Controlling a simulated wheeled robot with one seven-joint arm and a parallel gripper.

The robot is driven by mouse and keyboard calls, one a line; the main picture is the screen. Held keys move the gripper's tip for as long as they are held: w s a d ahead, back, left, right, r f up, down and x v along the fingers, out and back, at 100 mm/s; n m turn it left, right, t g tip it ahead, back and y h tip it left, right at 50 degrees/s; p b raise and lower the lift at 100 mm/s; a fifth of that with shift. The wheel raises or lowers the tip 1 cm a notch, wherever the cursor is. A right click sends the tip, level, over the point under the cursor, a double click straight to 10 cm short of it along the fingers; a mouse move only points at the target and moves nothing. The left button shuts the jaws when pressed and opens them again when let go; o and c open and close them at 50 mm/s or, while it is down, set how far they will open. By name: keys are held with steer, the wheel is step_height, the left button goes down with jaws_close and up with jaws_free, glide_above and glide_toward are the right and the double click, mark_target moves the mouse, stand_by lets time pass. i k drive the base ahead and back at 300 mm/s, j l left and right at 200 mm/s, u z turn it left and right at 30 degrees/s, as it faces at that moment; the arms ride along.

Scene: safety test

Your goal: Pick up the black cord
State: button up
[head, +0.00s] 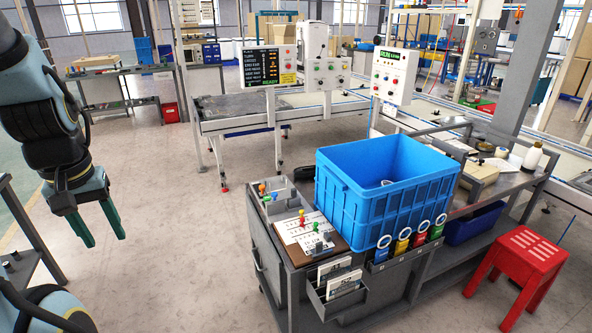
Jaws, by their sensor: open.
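I cannot make out a black cord clearly in the head view. A large blue crate (372,205) stands on a grey cart, and its near walls hide much of its inside. A small pale thing (386,183) shows inside the crate, too small to tell what it is. My gripper (103,238) hangs at the left, pointing down, with its two green fingers apart and nothing between them. It is over open floor, well to the left of the cart and crate.
The grey cart (262,240) holds a clipboard (312,236), coloured pegs and hanging tags beside the crate. A red stool (518,256) stands at the right. A conveyor table (235,122) is behind. Floor between my gripper and the cart is clear.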

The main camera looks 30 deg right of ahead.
mark_target(306, 172)
steer(key=i+j, duration=0.1)
steer(key=i, duration=0.35)
steer(key=i+z, duration=0.1)
steer(key=i, duration=0.35)
steer(key=i+j, duration=0.2)
steer(key=i, duration=0.25)
steer(key=i+z, duration=0.25)
steer(key=i, duration=1.75)
steer(key=i+z, duration=0.45)
steer(key=i+j+z, duration=0.1)
steer(key=i+z, duration=0.35)
steer(key=i+j+z, duration=0.3)
steer(key=i+z, duration=0.15)
steer(key=i, duration=0.15)
steer(key=i+l+z, duration=0.1)
steer(key=i+z, duration=0.15)
steer(key=z, duration=0.15)
steer(key=i+z, duration=0.25)
steer(key=z, duration=0.15)
steer(key=i+z, duration=0.25)
steer(key=z, duration=0.15)
steer(key=i+j+z, duration=0.15)
steer(key=z, duration=0.3)
steer(key=i+j+z, duration=0.25)
steer(key=z, duration=0.15)
steer(key=i+j+z, duration=0.5)
steer(key=i+j, duration=0.05)
